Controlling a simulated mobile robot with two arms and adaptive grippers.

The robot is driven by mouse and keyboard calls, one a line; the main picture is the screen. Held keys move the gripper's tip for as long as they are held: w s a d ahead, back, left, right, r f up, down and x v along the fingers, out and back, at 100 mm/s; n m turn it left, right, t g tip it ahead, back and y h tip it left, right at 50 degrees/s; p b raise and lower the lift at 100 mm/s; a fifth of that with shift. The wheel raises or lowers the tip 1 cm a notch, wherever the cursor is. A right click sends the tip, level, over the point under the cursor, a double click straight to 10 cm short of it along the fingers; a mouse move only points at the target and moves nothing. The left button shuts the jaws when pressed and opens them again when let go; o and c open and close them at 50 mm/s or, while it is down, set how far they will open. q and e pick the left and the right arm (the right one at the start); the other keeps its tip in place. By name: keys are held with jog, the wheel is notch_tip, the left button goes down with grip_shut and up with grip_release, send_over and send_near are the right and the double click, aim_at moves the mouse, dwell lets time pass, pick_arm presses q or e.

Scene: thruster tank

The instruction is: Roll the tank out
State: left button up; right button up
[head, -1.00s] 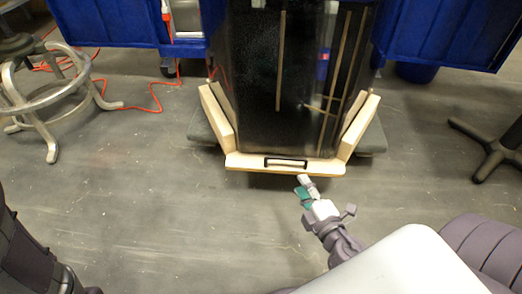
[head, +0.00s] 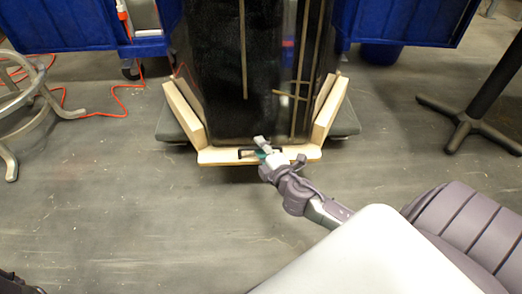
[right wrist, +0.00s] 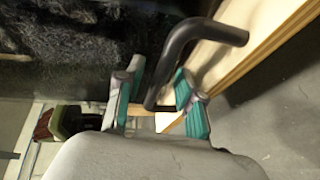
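The tank (head: 215,75) is a tall dark, glossy vessel on a low wheeled-looking base with pale wooden edge boards (head: 222,159). A black bar handle (head: 245,153) is fixed on the front board. My right gripper (head: 265,149) is at the right part of this handle. In the right wrist view, the black handle (right wrist: 172,62) reaches in between the fingers of my right gripper (right wrist: 157,98), which stand apart on its two sides with a visible gap. Whether either finger touches it is unclear.
Blue bins (head: 60,25) and (head: 400,20) flank the tank at the back. A metal stool (head: 25,105) and an orange cord (head: 110,97) are at left. A dark stand foot (head: 465,125) is at right. The grey floor in front is clear.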

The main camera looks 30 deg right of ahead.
jog(key=shift+w, duration=0.1)
jog(key=c, duration=0.7)
grip_shut()
